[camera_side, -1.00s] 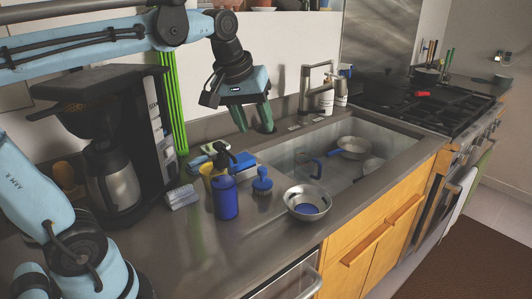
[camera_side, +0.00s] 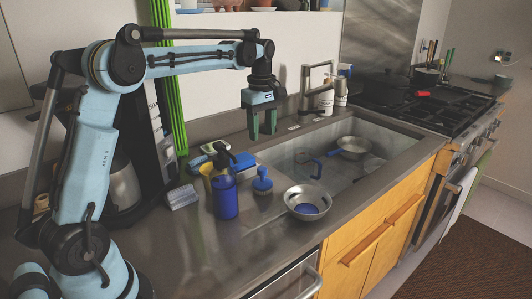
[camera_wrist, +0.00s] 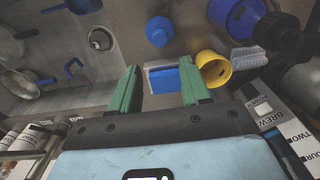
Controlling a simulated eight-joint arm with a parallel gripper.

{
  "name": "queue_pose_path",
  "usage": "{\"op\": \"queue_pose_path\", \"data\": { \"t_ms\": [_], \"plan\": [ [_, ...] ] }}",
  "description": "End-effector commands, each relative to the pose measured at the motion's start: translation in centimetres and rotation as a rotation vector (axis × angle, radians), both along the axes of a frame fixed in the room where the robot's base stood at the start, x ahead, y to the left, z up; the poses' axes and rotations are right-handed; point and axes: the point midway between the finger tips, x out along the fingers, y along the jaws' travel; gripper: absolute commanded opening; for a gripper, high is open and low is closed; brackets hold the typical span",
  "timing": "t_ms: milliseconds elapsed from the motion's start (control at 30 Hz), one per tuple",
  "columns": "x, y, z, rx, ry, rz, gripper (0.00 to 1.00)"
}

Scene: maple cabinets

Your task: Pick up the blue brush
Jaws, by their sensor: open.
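The blue brush (camera_side: 262,181), with a round knob on top, stands upright on the counter between the soap bottle and the metal bowl. In the wrist view it shows as a round blue shape (camera_wrist: 159,31) at the top middle, beyond my fingertips. My gripper (camera_side: 262,131) is open and empty. It points down, well above the counter and behind the brush, near the back edge of the sink. In the wrist view my green fingers (camera_wrist: 160,78) are spread apart, with a blue and white block (camera_wrist: 172,80) seen between them.
A blue pump bottle (camera_side: 226,195) and a yellow cup (camera_side: 206,170) stand left of the brush. A metal bowl (camera_side: 296,198) stands to its right. The sink (camera_side: 385,160) holds pans and a blue handle (camera_side: 316,168). The faucet (camera_side: 306,85) rises right of my gripper.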

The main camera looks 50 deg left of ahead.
Motion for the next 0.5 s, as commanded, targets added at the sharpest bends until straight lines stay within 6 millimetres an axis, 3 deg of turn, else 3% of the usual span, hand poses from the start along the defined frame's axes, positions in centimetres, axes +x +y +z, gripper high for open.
{"op": "queue_pose_path", "data": {
  "t_ms": [267, 500],
  "plan": [
    [0.0, 0.0, -1.8, 0.0, -0.001, -0.003, 0.47],
    [0.0, 0.0, -4.6, 0.0, -0.001, -0.003, 0.47]
  ]
}}
